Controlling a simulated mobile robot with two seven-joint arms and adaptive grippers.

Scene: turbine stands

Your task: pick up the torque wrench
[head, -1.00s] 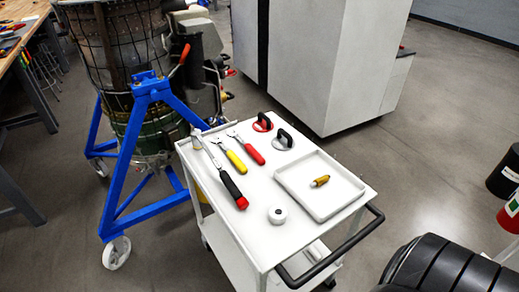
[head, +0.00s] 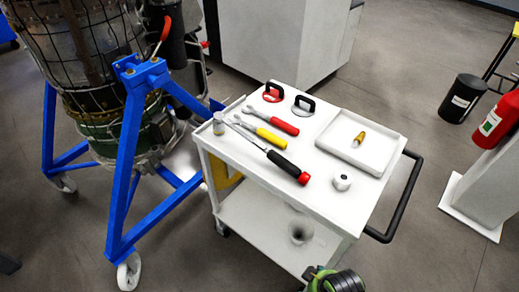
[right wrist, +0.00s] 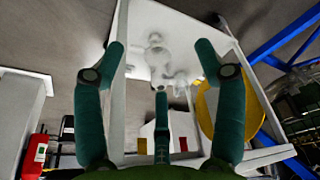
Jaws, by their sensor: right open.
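The torque wrench (head: 281,160), a long silver tool with a black grip and red end, lies on the white cart's top (head: 330,115) near its front-left edge in the head view. Its head end points to the back left. My right gripper (right wrist: 160,48) has teal fingers spread wide with nothing between them in the right wrist view. It is below the level of the cart top, facing the cart's lower part. A green and black piece, probably my right arm or gripper, shows at the bottom of the head view. My left gripper is not in view.
A yellow-handled wrench (head: 270,138) and a red-handled wrench (head: 282,126) lie beside it. Two suction-cup-like tools (head: 303,105), a tray (head: 365,152) with a brass part (head: 359,139) and a white roll (head: 342,182) share the top. A blue stand (head: 130,150) stands left; a black handle (head: 405,205) projects right.

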